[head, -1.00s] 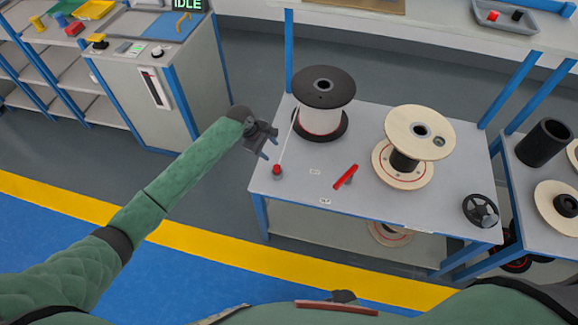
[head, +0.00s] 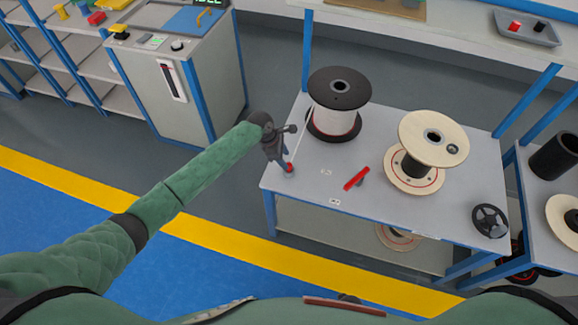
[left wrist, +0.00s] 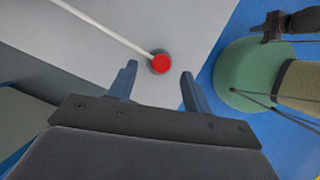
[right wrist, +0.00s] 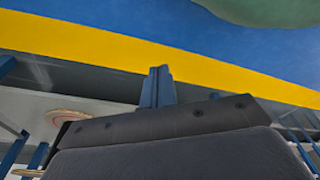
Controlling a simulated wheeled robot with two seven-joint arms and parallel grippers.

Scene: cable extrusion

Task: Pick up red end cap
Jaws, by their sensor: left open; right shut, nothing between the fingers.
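The red end cap (head: 289,167) is near the left edge of the grey table (head: 310,185), at the end of a white cable that runs from the black spool. In the left wrist view the red cap (left wrist: 160,63) is round and lies between and just beyond my fingertips. My left gripper (head: 281,166) is open, pointing down close over the cap; its fingers (left wrist: 156,82) do not appear to touch it. My right gripper (right wrist: 158,72) is shut and empty, over the floor and the table's lower part in its wrist view.
A black spool with white cable (head: 334,105) stands behind the cap. A wooden spool (head: 430,140) and a black handwheel (head: 490,221) are farther right. The table front is mostly clear.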

